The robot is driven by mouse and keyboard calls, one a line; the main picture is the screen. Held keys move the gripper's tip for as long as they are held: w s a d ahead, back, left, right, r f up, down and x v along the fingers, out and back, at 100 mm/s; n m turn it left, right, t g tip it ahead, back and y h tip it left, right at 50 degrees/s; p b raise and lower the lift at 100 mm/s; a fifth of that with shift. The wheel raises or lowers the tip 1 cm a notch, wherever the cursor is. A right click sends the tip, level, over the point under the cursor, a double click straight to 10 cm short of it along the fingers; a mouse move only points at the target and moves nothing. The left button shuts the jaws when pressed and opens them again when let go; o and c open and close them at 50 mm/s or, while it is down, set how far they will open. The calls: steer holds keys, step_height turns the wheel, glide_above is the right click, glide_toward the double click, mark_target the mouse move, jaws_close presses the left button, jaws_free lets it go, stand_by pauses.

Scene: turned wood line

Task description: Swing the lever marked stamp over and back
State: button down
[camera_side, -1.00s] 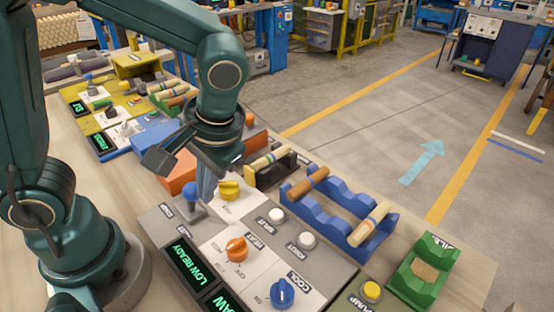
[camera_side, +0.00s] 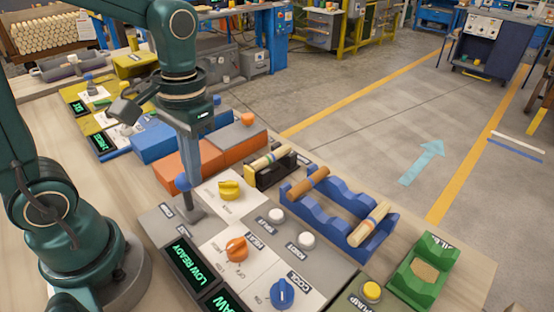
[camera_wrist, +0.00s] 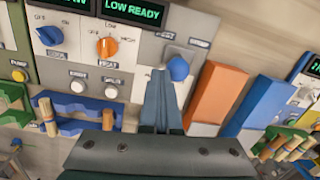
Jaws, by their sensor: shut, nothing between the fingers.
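The lever has a blue ball knob (camera_side: 183,182) on a short grey shaft, at the far left corner of the grey control panel (camera_side: 330,268). Its small label lies beside the base and is hard to read. My gripper (camera_side: 188,178) points down at the lever, its fingers shut and empty. In the wrist view the closed fingertips (camera_wrist: 158,76) are right beside the blue knob (camera_wrist: 178,68), which is on their right. I cannot tell whether they touch it.
The panel also holds a yellow knob (camera_side: 229,190), an orange knob (camera_side: 237,249), a blue knob (camera_side: 282,293), white buttons (camera_side: 307,240) and a display (camera_side: 188,266) reading LOW READY. An orange block (camera_side: 176,168) stands close behind the lever. A blue rack (camera_side: 335,212) is at right.

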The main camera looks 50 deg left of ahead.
steer(key=a+h, duration=0.2)
steer(key=a, duration=0.1)
steer(key=shift+a+r+h, duration=0.25)
steer(key=shift+r+h, duration=0.05)
steer(key=shift+h, duration=0.1)
steer(key=a+h, duration=0.2)
steer(key=shift+a+f+h, duration=0.1)
steer(key=shift+a+h, duration=0.2)
steer(key=shift+a, duration=0.1)
steer(key=shift+r, duration=0.2)
steer(key=shift+r, duration=0.65)
steer(key=shift+v, duration=2.55)
